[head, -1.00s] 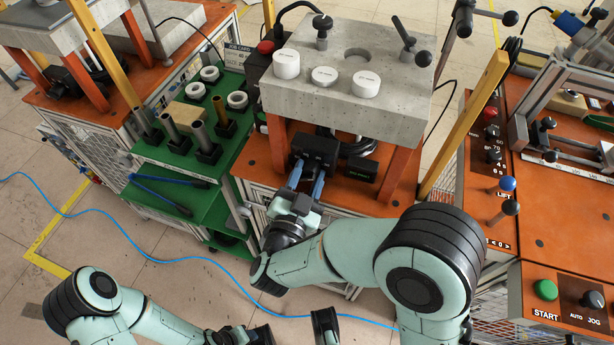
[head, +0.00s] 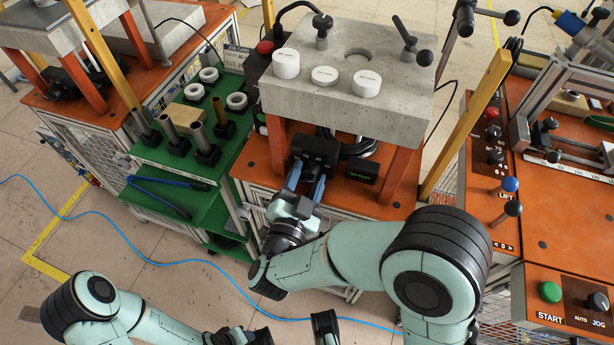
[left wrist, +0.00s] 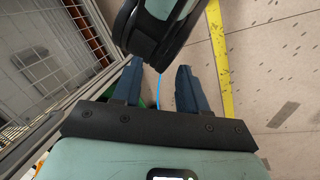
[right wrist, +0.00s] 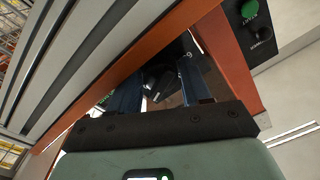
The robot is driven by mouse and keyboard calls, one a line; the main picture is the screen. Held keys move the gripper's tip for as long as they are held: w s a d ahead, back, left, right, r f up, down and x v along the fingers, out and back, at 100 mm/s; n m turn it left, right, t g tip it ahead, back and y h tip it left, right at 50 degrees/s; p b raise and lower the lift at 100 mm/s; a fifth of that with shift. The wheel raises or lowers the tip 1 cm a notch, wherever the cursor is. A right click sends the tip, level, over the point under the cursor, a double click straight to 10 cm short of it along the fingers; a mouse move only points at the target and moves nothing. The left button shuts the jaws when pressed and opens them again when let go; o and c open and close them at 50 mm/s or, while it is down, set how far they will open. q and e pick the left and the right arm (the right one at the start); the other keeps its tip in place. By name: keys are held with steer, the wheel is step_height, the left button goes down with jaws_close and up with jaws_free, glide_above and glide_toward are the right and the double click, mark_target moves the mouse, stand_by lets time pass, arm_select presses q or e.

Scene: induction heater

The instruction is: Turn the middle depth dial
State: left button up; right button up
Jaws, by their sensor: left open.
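A small black box (head: 318,150) sits on the orange table under the concrete block, and my right gripper (head: 305,184) reaches its near face from the front. In the right wrist view my right gripper (right wrist: 160,72) has its two blue fingers apart, with a dark knob (right wrist: 159,84) between them. A pale mark like a 9 shows beside it. I cannot tell whether the fingers touch the knob or which dial it is. My left gripper (left wrist: 160,72) is open and empty above the floor in the left wrist view, away from the box.
The concrete block (head: 390,115) with white round pieces (head: 286,64) overhangs the box. A black unit with a green display (head: 363,172) stands right of it. A green rack (head: 165,158) is at the left. An orange control panel (head: 562,310) is at the right.

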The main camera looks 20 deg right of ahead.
steer(key=shift+f, duration=0.1)
arm_select(q)
steer(key=shift+s+d+r+p, duration=0.3)
steer(key=shift+s+r, duration=0.1)
steer(key=shift+s, duration=0.1)
arm_select(e)
steer(key=v, duration=1.3)
steer(key=shift+s, duration=0.2)
steer(key=shift+a, duration=0.1)
